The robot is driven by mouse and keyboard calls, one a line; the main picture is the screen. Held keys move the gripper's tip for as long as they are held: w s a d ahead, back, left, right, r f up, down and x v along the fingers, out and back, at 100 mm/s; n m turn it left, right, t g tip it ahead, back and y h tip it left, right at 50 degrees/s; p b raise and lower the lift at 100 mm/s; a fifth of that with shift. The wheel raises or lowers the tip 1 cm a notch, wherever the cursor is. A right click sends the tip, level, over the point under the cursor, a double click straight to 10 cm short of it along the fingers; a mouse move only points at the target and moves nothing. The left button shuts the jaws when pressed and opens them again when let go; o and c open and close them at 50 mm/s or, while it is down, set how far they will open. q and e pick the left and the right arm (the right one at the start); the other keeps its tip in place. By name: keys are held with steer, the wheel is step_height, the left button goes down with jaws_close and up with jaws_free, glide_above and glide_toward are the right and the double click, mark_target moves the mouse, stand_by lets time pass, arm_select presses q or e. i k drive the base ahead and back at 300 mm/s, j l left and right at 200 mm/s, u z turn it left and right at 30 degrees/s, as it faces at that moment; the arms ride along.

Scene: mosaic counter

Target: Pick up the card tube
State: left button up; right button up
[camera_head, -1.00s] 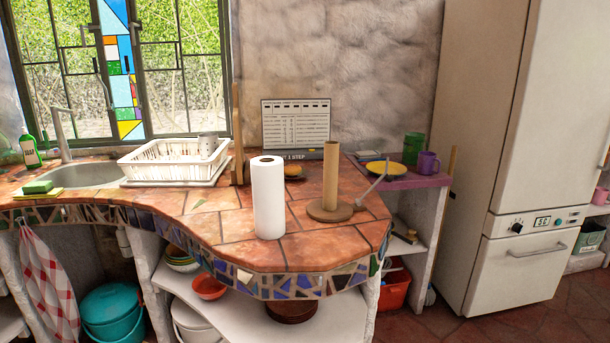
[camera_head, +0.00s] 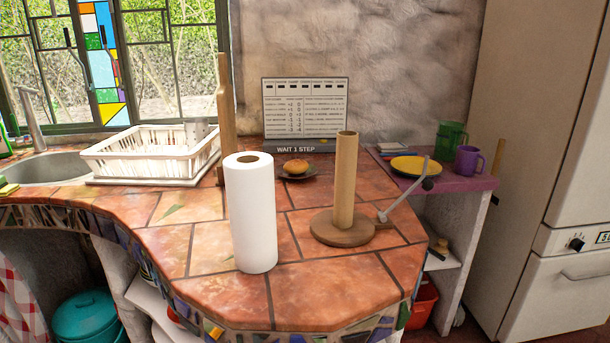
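A brown card tube (camera_head: 345,182) stands upright on a round wooden base (camera_head: 328,233) on the tiled counter. A metal arm (camera_head: 405,190) with a dark knob slants up from the right side of the base. A white paper roll (camera_head: 251,215) stands upright to the left of the tube, nearer to me and apart from it. Neither of my grippers shows in the head view.
A sign reading "WAIT 1 STEP" (camera_head: 303,148) stands behind, with a bun (camera_head: 296,167) on a dark plate before it. A white dish rack (camera_head: 150,155) is at left. A purple shelf (camera_head: 455,182) at right holds a yellow plate (camera_head: 416,166) and cups. The counter's front is clear.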

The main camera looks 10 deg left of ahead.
mark_target(347, 145)
steer(key=i+l+u, duration=0.3)
steer(key=i+l, duration=0.15)
steer(key=l, duration=0.5)
steer(key=i+l, duration=0.1)
steer(key=l, duration=0.3)
steer(key=u, duration=0.05)
